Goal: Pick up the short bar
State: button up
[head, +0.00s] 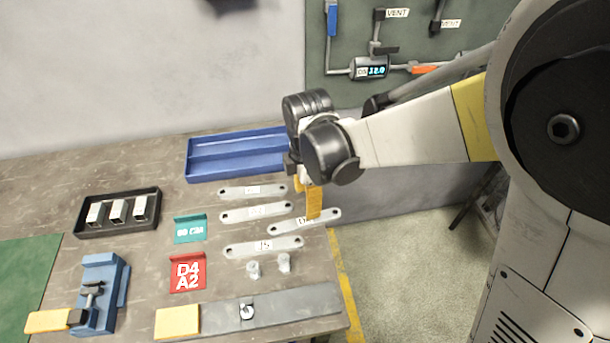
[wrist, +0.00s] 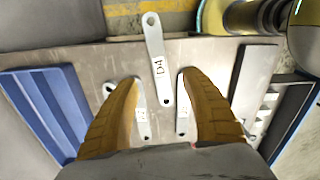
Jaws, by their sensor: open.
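Several flat grey bars with holes at their ends lie on the workbench. In the head view they are a far bar (head: 235,192), a second bar (head: 238,215), a near bar (head: 240,250) and a bar labelled D4 (head: 285,226). Their lengths look similar, so I cannot tell which is the short one. The D4 bar sticks out past the bench's right edge. My gripper (head: 314,212) is open above the D4 bar. In the wrist view, the D4 bar (wrist: 154,42) runs between the two yellow fingers (wrist: 160,85), not visibly touched. The fingers partly hide neighbouring bars.
A blue tray (head: 238,170) stands behind the bars. Left are a black tray of metal blocks (head: 80,228), a teal plate (head: 190,220), a red plate (head: 188,285) and a blue clamp (head: 95,270). Two small metal pieces (head: 284,262) and a grey plate (head: 290,305) lie in front.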

jog(key=b, duration=0.1)
send_over(305, 221)
jog(key=f, duration=0.4)
jog(key=shift+d+f, duration=0.25)
jog(key=f+b, duration=0.2)
jog(key=f, duration=0.1)
jog(key=f+b, duration=0.1)
jog(key=f, duration=0.1)
jog(key=shift+w+a, duration=0.1)
jog(key=shift+a, duration=0.2)
grip_shut()
